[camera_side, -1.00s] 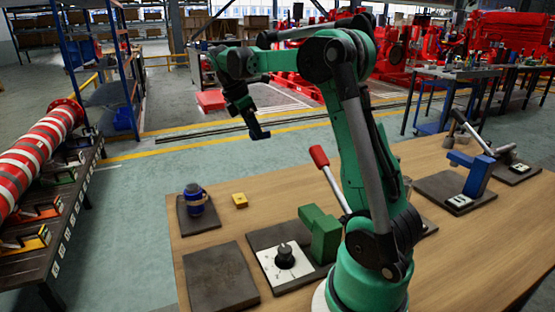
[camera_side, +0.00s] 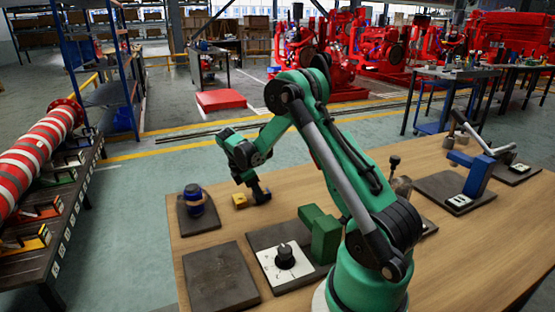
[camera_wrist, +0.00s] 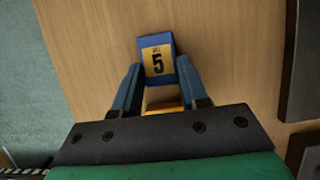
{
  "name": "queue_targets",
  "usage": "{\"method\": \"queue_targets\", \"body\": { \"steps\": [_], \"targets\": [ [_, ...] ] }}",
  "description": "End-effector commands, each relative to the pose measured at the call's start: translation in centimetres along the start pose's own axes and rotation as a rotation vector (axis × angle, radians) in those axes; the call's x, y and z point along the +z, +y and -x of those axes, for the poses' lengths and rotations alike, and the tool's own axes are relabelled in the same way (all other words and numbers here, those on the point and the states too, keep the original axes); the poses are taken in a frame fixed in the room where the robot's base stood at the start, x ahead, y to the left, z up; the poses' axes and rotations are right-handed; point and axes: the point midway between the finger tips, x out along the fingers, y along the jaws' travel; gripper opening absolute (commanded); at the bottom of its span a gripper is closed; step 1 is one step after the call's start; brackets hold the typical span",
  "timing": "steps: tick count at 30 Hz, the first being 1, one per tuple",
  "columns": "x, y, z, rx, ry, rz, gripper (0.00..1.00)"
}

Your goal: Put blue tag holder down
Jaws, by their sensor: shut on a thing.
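The blue tag holder (camera_wrist: 157,61) carries a yellow plate marked 5 and sits between my two fingertips in the wrist view. My gripper (camera_wrist: 158,77) is shut on it. The holder itself is dark and hard to separate from my fingers there. I cannot tell whether it touches the table.
The wooden table (camera_side: 205,237) has bare room around my gripper. A blue jar-like part (camera_side: 194,200) stands on a dark pad to the left. A green block (camera_side: 321,236) and a dial plate (camera_side: 284,262) are nearer. A blue stand (camera_side: 478,176) is at right.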

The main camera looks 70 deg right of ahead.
Motion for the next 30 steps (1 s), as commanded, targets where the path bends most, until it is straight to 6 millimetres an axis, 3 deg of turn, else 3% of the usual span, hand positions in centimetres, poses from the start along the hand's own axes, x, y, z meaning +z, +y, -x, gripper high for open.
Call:
{"method": "queue_targets", "body": {
  "steps": [8, 9, 12, 23, 30],
  "targets": [
    [-0.1, 0.0, -0.2, 0.000, 0.000, 0.000, 0.00],
    [-0.1, 0.0, -0.2, 0.000, 0.000, 0.000, 0.44],
    [-0.1, 0.0, -0.2, 0.000, 0.000, 0.000, 0.70],
    [0.1, 0.0, 0.1, 0.000, 0.000, 0.000, 0.70],
    [0.0, 0.0, 4.4, 0.000, 0.000, 0.003, 0.70]
  ]
}}
